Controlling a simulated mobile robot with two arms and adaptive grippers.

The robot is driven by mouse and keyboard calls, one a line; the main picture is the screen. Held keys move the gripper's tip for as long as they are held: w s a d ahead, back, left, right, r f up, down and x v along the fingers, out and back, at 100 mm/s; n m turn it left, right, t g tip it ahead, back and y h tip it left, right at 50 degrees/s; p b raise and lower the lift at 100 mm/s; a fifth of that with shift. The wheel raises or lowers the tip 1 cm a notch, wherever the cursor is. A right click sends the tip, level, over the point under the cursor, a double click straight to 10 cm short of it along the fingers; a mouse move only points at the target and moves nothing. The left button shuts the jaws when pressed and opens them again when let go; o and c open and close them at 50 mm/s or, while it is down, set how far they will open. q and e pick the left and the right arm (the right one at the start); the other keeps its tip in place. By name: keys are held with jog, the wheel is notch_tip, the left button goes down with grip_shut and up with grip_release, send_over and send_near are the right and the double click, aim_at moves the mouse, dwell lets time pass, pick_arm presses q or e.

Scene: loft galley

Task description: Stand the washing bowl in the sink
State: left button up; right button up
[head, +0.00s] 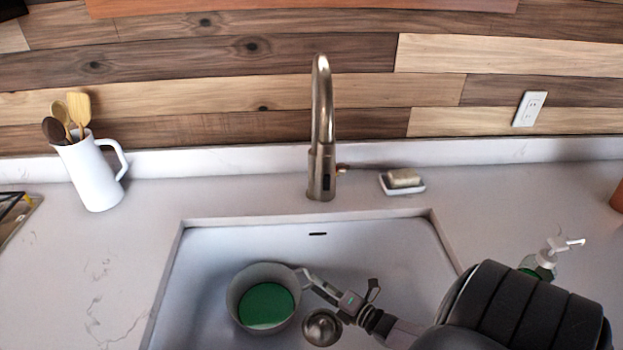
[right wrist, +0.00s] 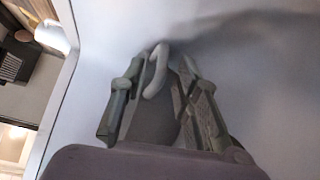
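The washing bowl (head: 234,305) is a round grey bowl with a green inside and a side handle. It is within the sink (head: 200,262), left of the middle, with its opening facing up. I cannot tell whether its base touches the sink floor. My right gripper (head: 308,279) comes in from the right and is at the handle on the bowl's right side. In the right wrist view the fingers (right wrist: 162,75) are drawn in around the pale handle loop (right wrist: 156,72) and look shut on it. My left gripper is not in view.
The tap (head: 321,140) stands behind the sink. A soap dish (head: 403,188) is to its right. A green pump bottle (head: 543,262) stands on the right counter, near my arm. A white jug of utensils (head: 91,175) stands at the left. The sink's far right is clear.

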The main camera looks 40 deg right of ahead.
jog(key=shift+s+d+r, duration=0.1)
jog(key=shift+s+r, duration=0.05)
jog(key=shift+s, duration=1.3)
